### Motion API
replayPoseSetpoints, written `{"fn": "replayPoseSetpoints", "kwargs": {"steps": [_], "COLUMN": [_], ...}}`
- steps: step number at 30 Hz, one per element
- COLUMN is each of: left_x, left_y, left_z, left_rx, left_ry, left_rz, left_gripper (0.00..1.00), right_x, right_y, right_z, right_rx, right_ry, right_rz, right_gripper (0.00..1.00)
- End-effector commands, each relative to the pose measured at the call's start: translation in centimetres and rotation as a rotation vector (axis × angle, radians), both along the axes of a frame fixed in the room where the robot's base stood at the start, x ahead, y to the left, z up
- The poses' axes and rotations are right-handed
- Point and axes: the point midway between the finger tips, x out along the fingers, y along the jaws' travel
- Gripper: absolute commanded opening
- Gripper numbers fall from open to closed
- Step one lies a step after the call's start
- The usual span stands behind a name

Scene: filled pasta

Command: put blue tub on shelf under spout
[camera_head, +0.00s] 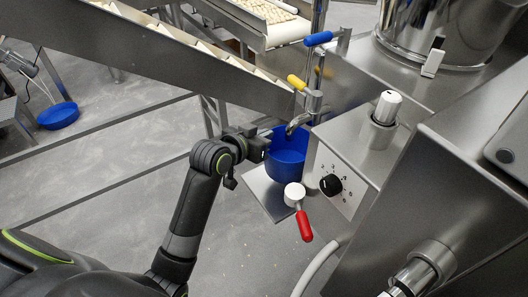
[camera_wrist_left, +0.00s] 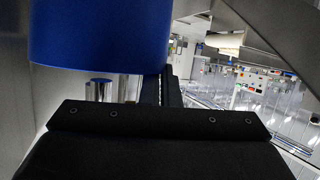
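A blue tub (camera_head: 288,158) is under the metal spout (camera_head: 298,123), above or on the small metal shelf (camera_head: 262,196); I cannot tell if its base touches the shelf. My left gripper (camera_head: 262,143) is at the tub's left side, close to its rim. In the left wrist view the blue tub (camera_wrist_left: 100,35) fills the upper left, and a dark finger stands by its right edge. Whether the fingers are closed on the tub wall is hidden. My right gripper is not in view.
A control box with a black knob (camera_head: 330,185) and a red-handled lever (camera_head: 304,225) stand right of the tub. Yellow (camera_head: 296,82) and blue (camera_head: 318,39) valve handles are above. A steel conveyor (camera_head: 150,55) slopes behind. Another blue container (camera_head: 58,115) is at far left.

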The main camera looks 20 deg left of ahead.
Motion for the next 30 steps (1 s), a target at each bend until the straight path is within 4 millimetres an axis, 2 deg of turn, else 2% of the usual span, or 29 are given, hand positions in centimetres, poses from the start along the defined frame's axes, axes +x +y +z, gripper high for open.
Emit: {"fn": "replayPoseSetpoints", "kwargs": {"steps": [1,5,12,24,30], "left_x": [0.0,0.0,0.0,-0.2,-0.2], "left_y": [0.1,0.2,0.2,-0.1,-0.1], "left_z": [-1.1,-2.0,-5.9,-6.5,-6.5], "left_rx": [0.001,0.003,0.001,0.003,0.003], "left_ry": [0.006,0.005,0.007,0.003,0.003], "left_rz": [0.002,0.001,0.001,0.001,0.001], "left_gripper": [0.0,0.0,0.0,0.0,0.24], "right_x": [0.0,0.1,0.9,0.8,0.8], "right_y": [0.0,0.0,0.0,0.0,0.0], "right_z": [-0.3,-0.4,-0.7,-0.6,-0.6], "right_rx": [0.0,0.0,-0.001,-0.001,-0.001], "right_ry": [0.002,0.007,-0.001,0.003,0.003], "right_rz": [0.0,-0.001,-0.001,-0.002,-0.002], "right_gripper": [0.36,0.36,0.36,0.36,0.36]}}
